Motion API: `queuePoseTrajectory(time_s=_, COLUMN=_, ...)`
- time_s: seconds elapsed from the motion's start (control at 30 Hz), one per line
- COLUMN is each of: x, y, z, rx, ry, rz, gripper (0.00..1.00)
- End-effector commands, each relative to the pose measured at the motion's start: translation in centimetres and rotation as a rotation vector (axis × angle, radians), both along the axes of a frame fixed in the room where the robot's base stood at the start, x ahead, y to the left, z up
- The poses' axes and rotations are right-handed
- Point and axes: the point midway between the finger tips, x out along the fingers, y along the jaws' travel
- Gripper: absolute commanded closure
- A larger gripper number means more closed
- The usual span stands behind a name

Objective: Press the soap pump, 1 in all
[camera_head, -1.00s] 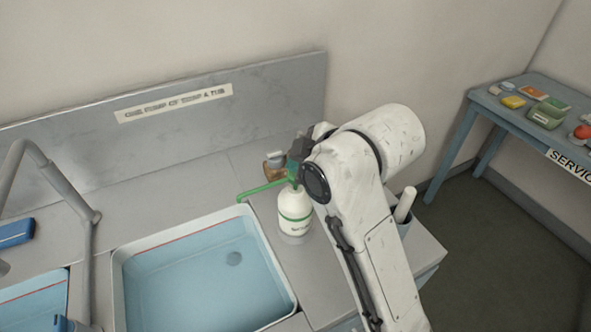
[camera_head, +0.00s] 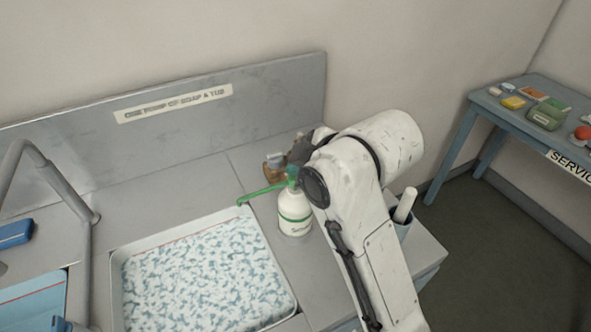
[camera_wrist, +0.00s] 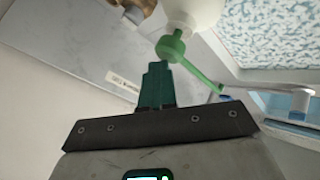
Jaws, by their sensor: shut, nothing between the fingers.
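The white soap bottle (camera_head: 293,222) with a green band stands upright on the counter to the right of the tub. Its green pump spout (camera_head: 265,192) points left, with its tip over the tub's back right corner. The tub (camera_head: 117,290) holds water covered in white suds. In the wrist view, my gripper (camera_wrist: 156,72) is shut and empty, its teal fingertips close beside the green pump head (camera_wrist: 170,48). I cannot tell whether they touch it. In the head view, my arm hides part of the pump head and most of the gripper.
A brown object (camera_head: 273,166) stands behind the bottle. A grey faucet (camera_head: 85,205) and blue block (camera_head: 14,234) are at left. A holder (camera_head: 402,229) with a white stick stands right of my arm. A blue table (camera_head: 478,110) with several items is farther right.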

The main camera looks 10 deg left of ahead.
Motion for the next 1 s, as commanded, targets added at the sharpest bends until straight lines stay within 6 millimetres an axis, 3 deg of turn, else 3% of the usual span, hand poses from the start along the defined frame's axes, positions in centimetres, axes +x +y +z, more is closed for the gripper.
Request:
queuePoseTrajectory(time_s=0.17, x=-0.1, y=0.0, z=-0.2, rx=-0.004, ry=0.008, rz=0.000, gripper=1.00)
queuePoseTrajectory(time_s=0.63, x=0.0, y=0.0, z=2.4, rx=-0.002, ry=0.004, rz=0.000, gripper=1.00)
queuePoseTrajectory(time_s=1.0, x=0.0, y=0.0, z=2.5, rx=-0.001, ry=0.002, rz=0.001, gripper=1.00)
